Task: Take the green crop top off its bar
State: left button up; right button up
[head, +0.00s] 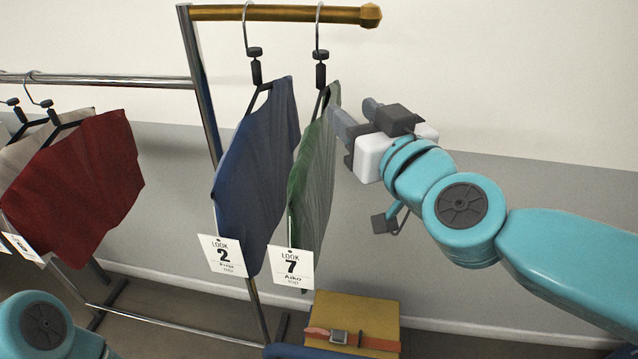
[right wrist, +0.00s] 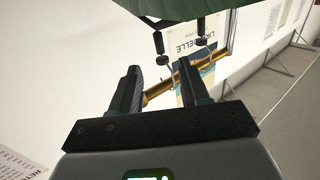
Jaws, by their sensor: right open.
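The green crop top (head: 316,180) hangs from a dark hanger (head: 320,70) on the gold-coloured bar (head: 285,13), the one nearer the bar's knobbed end, with a "Look 7, Aiko" tag (head: 292,268). My right gripper (head: 356,113) is open and just right of the top's upper part, below the hanger's hook. In the right wrist view, green cloth (right wrist: 180,8) fills the top edge, beyond the open fingers (right wrist: 158,88); I see nothing held between them. I cannot tell whether a finger touches the cloth. Only part of my left arm shows at the lower left.
A blue top (head: 257,175) with a "Look 2" tag hangs close on the left of the green one. A dark red garment (head: 85,185) and a pale one hang on a lower chrome rail (head: 95,80). A yellow box (head: 365,312) with a strap sits below.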

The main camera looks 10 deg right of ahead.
aim_at(323, 82)
jog(key=w, duration=0.2)
jog(key=w+a, duration=0.1)
jog(key=w, duration=0.4)
jog(key=shift+w+a, duration=0.25)
jog(key=shift+w, duration=0.15)
jog(key=shift+w+a, duration=0.15)
jog(key=shift+a, duration=0.05)
jog(key=w, duration=0.5)
jog(key=shift+w, duration=0.25)
jog(key=shift+s+a+r, duration=0.2)
jog(key=shift+s, duration=0.1)
jog(key=shift+w+f, duration=0.1)
grip_shut()
